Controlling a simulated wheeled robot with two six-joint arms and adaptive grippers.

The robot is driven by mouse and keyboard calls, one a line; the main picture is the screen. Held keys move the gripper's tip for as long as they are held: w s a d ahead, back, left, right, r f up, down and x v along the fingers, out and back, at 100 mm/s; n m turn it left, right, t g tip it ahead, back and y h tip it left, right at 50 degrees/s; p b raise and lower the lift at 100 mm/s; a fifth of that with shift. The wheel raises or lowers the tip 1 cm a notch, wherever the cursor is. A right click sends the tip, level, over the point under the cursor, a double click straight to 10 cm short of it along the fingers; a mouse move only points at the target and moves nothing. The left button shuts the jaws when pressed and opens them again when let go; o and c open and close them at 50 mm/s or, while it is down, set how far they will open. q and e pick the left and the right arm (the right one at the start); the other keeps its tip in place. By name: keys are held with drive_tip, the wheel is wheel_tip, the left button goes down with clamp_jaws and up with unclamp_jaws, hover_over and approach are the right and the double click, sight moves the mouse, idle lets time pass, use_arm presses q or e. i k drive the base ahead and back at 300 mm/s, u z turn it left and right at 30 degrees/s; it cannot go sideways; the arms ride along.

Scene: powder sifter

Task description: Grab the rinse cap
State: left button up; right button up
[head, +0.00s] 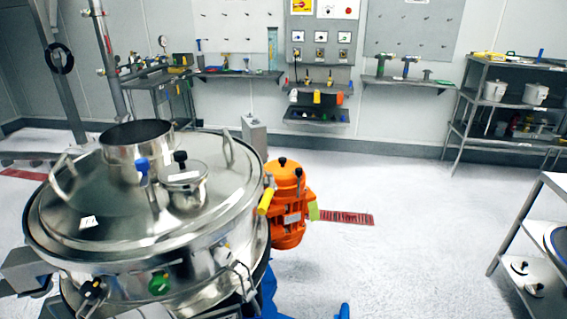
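No item is labelled as the rinse cap, and I cannot tell for sure which one it is. A small round steel cap with a black knob (184,183) sits on the lid of the steel sifter (95,232), right of the open steel inlet collar (130,160). Two small steel discs with dark knobs, one farther back (519,267) and one nearer (535,290), lie on the lower shelf of the rack at the right edge. Neither of my grippers can be made out in the head view.
An orange motor (288,212) stands against the sifter's right side. A steel rack (530,235) is cut off at the right edge. Shelves with tools (408,82) and a shelf unit (510,115) line the back wall. The white floor between sifter and rack is clear.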

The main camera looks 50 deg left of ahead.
sight(182, 166)
drive_tip(key=z, duration=0.9)
drive_tip(key=i, duration=2.05)
drive_tip(key=u, duration=2.7)
drive_tip(key=i, duration=1.75)
drive_tip(key=u, duration=2.1)
drive_tip(key=i, duration=0.15)
drive_tip(key=u, duration=0.25)
